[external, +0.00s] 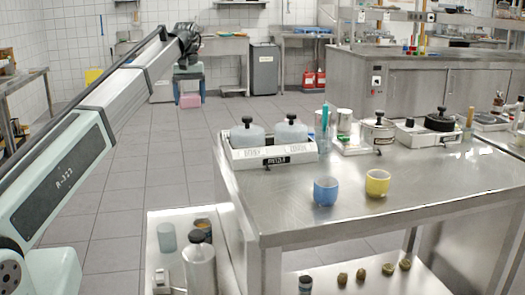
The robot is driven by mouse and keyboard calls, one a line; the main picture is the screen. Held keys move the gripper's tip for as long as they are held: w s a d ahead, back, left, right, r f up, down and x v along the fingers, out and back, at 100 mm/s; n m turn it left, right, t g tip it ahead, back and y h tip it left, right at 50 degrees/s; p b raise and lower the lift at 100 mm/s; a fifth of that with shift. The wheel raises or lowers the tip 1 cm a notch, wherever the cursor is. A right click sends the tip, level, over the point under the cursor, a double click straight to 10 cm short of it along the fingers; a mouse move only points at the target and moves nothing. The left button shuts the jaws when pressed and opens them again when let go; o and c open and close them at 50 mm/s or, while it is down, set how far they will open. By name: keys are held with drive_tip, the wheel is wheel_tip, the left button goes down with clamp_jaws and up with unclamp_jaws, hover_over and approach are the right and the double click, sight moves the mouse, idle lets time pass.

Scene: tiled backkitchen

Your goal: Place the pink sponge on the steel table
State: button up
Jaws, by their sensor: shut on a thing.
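The pink sponge (190,101) is at the upper left of the external view, held below my gripper (189,94). My gripper points down and is shut on the sponge. Its fingers are small in this view, and the exact grip is hard to make out. The sponge appears in the air, with tiled floor behind it. The steel table (270,215) stands at the right. My gripper and the sponge are to the left of the table in the picture, apart from it.
The table bears a white tray (274,155) with two lidded containers, a blue cup (326,191), a yellow cup (377,183), a pot (377,133) and a scale-like device. Its front left and right parts are bare. A lower cart (160,275) with bottles stands left of it.

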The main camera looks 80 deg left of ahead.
wheel_tip(320, 180, up, 4)
drive_tip(key=shift+f, duration=0.2)
drive_tip(key=w+d, duration=0.5)
drive_tip(key=d, duration=0.1)
drive_tip(key=w+d, duration=0.5)
drive_tip(key=d, duration=0.2)
drive_tip(key=w+d, duration=0.6)
drive_tip(key=d, duration=0.1)
drive_tip(key=shift+w+f, duration=0.1)
hover_over(292, 181)
drive_tip(key=shift+d+f, duration=0.1)
drive_tip(key=shift+f, duration=7.45)
drive_tip(key=shift+f, duration=0.1)
drive_tip(key=o, duration=0.9)
drive_tip(key=shift+o, duration=0.2)
wheel_tip(292, 181, up, 12)
